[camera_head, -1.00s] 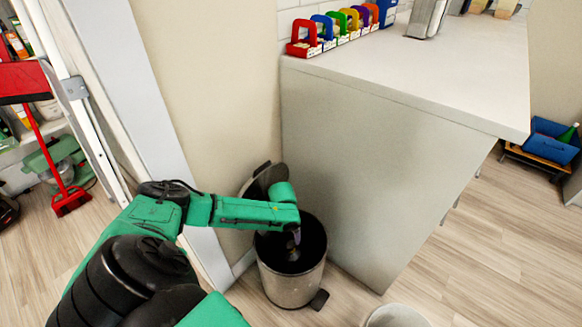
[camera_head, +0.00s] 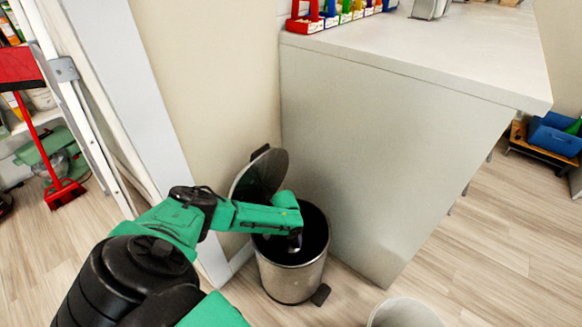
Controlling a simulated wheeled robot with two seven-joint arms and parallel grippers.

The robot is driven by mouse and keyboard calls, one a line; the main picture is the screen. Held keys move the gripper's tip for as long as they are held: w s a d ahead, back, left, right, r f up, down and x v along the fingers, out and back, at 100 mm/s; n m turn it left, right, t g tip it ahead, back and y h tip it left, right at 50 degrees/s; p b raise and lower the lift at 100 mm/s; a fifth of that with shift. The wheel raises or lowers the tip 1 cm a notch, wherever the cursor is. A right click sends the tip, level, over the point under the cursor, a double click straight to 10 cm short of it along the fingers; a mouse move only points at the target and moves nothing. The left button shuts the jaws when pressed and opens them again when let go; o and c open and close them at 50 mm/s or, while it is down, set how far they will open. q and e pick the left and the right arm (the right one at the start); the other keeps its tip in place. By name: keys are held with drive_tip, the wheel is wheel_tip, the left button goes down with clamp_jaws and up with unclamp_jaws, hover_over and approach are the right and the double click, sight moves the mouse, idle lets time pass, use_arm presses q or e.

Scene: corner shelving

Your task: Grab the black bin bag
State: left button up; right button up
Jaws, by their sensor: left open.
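A round metal pedal bin (camera_head: 292,278) stands on the floor between the wall and the counter. Its dark lid (camera_head: 262,174) is tipped up against the wall. The black bin bag (camera_head: 316,232) lines the bin's dark inside; its folds are hard to make out. My green left arm reaches over the bin's left rim. My left gripper (camera_head: 294,243) points down into the bin's mouth, open, and is partly hidden in the dark. I cannot tell if its fingers touch the bag. My right gripper is not in view.
The counter's side panel (camera_head: 370,150) rises close to the right of the bin. A white round container (camera_head: 404,313) stands at the bottom edge. A red broom (camera_head: 64,193) and a white door frame are on the left. Open floor lies to the right.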

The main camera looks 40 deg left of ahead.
use_arm(q)
clamp_jaws()
idle(1.3)
drive_tip(key=shift+w+r, duration=0.1)
drive_tip(key=shift+r, duration=0.05)
